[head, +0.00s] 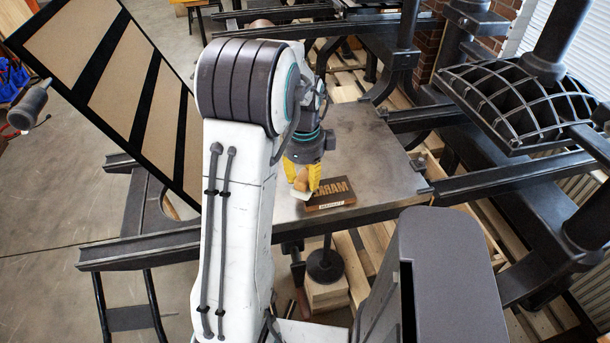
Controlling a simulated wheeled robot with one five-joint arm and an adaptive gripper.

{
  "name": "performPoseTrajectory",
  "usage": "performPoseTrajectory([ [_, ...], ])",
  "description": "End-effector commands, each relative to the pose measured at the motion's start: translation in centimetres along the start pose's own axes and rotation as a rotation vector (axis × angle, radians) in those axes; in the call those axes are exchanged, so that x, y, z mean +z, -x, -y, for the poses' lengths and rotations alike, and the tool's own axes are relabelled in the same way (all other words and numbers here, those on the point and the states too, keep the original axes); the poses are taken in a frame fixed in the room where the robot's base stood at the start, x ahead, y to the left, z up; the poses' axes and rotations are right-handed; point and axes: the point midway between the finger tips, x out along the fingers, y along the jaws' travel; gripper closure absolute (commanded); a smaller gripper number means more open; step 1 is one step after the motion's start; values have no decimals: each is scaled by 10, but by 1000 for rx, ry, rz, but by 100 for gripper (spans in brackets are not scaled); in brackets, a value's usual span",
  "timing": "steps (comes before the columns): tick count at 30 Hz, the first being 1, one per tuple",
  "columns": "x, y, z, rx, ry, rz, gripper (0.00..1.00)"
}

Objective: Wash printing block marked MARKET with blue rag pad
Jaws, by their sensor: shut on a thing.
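A printing block (331,194) lies on the flat metal press bed (365,140). It is dark brown with raised tan letters and a small pale label on its near side; the lettering is too small to read surely. My gripper (302,183), with yellow fingers, is shut on a tan-brown handle (301,181) just left of the block. A pale edge shows below the handle. I cannot tell whether this is the rag pad; no blue shows on it. The held thing is close beside the block's left end, and contact is unclear. My arm hides the bed's left part.
Dark press rails (515,176) run along the bed's sides. A heavy press with a ribbed platen (515,100) stands at right. A framed panel with tan strips (125,65) leans at left. The bed behind and right of the block is clear.

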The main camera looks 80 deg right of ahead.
Motion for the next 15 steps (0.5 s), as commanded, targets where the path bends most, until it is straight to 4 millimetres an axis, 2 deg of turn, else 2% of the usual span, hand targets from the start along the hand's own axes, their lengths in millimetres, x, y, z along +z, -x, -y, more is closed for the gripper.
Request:
performPoseTrajectory([
  [15,0,-8,0,0,0,0,99],
])
